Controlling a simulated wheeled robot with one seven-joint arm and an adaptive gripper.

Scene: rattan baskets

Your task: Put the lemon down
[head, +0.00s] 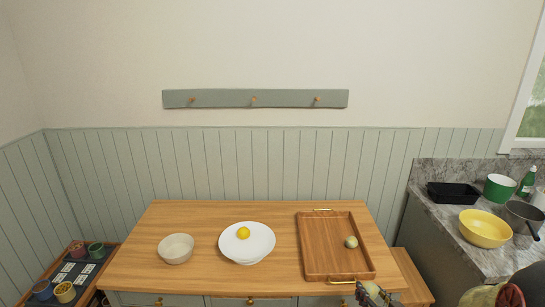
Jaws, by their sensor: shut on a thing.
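A bright yellow round fruit (243,233), which looks like a lemon, rests on a white plate or shallow bowl (262,243) at the middle of the wooden table (200,218). My gripper (374,293) is at the bottom edge of the head view, near the front right corner of the tray, and is partly cut off. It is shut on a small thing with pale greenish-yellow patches. That thing is too small and too hidden to identify.
A wooden tray (325,240) with brass handles holds a small pale green round thing (351,242). A cream bowl (176,248) stands at the left. The right counter holds a yellow bowl (484,228), a black tray (454,192) and a green pot (499,187).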

